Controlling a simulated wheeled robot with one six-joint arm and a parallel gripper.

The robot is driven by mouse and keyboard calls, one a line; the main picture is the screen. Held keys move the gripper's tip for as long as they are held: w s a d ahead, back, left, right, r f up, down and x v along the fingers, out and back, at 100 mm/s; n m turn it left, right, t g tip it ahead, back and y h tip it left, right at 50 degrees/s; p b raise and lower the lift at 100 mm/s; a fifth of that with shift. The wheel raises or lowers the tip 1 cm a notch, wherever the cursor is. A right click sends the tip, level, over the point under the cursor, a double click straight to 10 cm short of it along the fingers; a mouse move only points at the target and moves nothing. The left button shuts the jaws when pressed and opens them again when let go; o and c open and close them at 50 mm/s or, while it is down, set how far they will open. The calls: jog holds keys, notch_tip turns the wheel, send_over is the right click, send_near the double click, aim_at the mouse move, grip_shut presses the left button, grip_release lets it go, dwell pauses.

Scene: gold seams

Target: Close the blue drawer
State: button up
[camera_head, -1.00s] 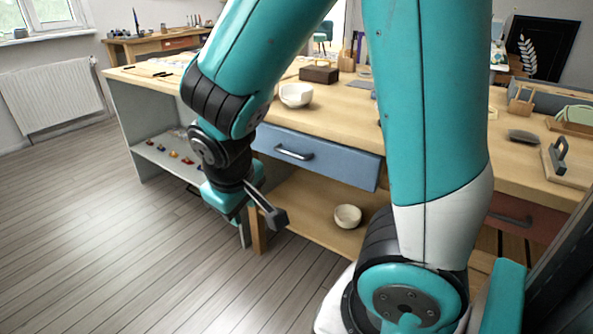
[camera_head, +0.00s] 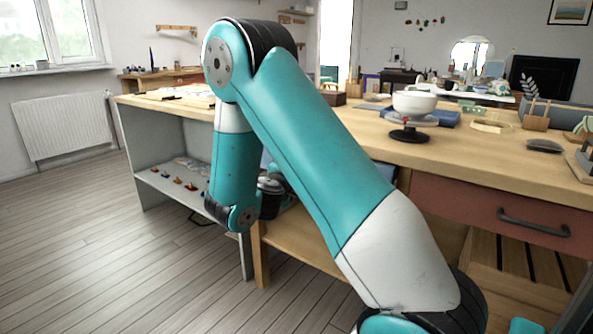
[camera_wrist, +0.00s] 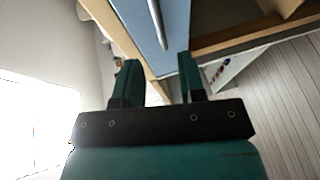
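The blue drawer (camera_wrist: 146,28) fills the top middle of the wrist view. Its front carries a grey bar handle (camera_wrist: 157,22). How far the drawer stands out cannot be told from these frames. My gripper (camera_wrist: 157,60) is open, with its two fingers apart and nothing between them. The fingers point toward the drawer front below the handle in the picture. Whether they touch it cannot be told.
The wooden workbench (camera_head: 470,160) holds a white bowl (camera_head: 414,103) on a dark stand (camera_head: 409,133). A red drawer (camera_head: 470,205) with a dark handle is at the right. A grey open shelf (camera_head: 160,185) with small coloured items stands at the left. The floor (camera_head: 90,260) at left is clear.

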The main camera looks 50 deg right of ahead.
jog(key=x, duration=0.9)
jog(key=shift+w+d, duration=0.15)
jog(key=shift+d, duration=0.1)
grip_shut()
